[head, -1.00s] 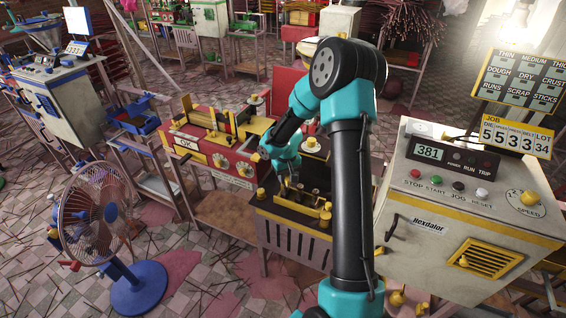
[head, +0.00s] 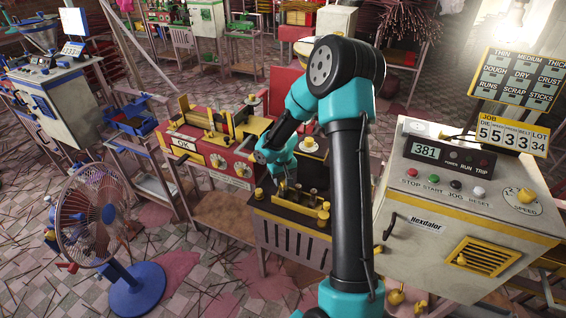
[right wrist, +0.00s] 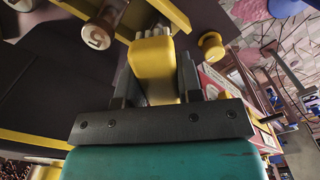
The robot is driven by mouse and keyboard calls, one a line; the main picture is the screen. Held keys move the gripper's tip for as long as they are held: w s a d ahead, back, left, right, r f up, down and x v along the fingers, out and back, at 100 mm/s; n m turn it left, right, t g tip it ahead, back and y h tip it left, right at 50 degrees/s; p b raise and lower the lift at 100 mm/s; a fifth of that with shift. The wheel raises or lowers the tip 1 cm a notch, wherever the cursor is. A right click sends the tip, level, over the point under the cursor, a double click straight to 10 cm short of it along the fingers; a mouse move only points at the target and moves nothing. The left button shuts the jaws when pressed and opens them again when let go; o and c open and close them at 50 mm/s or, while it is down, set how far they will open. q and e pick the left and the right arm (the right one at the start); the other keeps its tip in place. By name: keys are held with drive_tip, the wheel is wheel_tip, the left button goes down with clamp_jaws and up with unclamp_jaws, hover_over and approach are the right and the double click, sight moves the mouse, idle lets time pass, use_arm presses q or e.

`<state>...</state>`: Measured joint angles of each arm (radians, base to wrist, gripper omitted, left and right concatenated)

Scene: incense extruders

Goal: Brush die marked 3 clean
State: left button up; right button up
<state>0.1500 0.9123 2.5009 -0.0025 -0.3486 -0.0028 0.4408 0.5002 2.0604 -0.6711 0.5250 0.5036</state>
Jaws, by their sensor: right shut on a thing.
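My right gripper (right wrist: 158,85) is shut on a yellow brush (right wrist: 154,62). Its pale bristles (right wrist: 157,34) point away from the jaws. In the head view the right gripper (head: 285,185) is low over a dark tray with yellow edges (head: 285,212). Several short dark cylinders (head: 310,196) stand on this tray. In the right wrist view a die with a pale round face that seems marked 5 (right wrist: 97,34) is left of the bristles, apart from them. I cannot make out a die marked 3. My left gripper is not in view.
A red and yellow machine (head: 215,150) stands left of the tray. A grey control cabinet (head: 470,205) marked Hexdalor stands close on the right. A fan (head: 90,215) is at the lower left. A yellow knob (right wrist: 212,45) shows right of the brush.

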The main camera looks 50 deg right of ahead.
wheel_tip(320, 180, up, 3)
drive_tip(key=shift+f, duration=0.15)
drive_tip(key=shift+a+r, duration=0.1)
drive_tip(key=shift+r, duration=2.7)
